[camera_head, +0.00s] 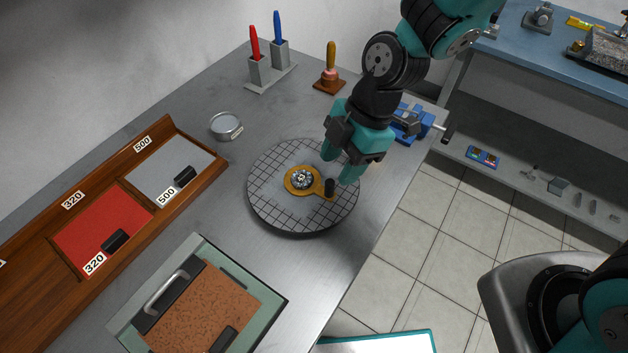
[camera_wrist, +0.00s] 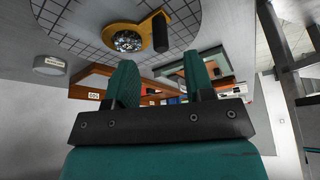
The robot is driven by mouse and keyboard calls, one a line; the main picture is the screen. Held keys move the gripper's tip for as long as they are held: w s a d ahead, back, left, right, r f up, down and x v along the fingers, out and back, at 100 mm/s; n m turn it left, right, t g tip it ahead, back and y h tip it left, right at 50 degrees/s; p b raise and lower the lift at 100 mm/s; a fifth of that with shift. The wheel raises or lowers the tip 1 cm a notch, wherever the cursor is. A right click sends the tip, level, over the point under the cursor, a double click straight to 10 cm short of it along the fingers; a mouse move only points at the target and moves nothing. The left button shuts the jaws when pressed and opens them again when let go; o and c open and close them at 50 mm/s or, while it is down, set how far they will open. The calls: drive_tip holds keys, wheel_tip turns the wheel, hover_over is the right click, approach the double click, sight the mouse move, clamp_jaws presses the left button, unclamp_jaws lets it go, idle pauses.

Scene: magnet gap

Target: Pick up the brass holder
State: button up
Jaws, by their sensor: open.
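The brass holder (camera_head: 313,192) lies on a round gridded plate (camera_head: 262,206) on the steel bench. It is a brass ring around a glittering faceted piece (camera_head: 302,179), with a short black upright handle (camera_head: 329,187) at its right end. In the wrist view the brass holder (camera_wrist: 100,31) shows at the top with its black handle (camera_wrist: 160,33). My gripper (camera_head: 337,165) is above the plate's upper right edge, close to the black handle. Its two teal fingers (camera_wrist: 160,78) are apart with nothing between them. They appear apart from the handle.
A blue vise (camera_head: 412,122) stands behind my gripper, near the bench corner. A round tin (camera_head: 226,126), a wooden-handled tool (camera_head: 330,68) and red and blue tools in stands (camera_head: 268,68) are at the back. Wooden trays (camera_head: 105,228) and a green-framed board (camera_head: 200,310) lie left and in front.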

sight(330, 181)
drive_tip(key=p+x, duration=0.1)
drive_tip(key=x, duration=0.4)
drive_tip(key=shift+s+f, duration=0.1)
clamp_jaws()
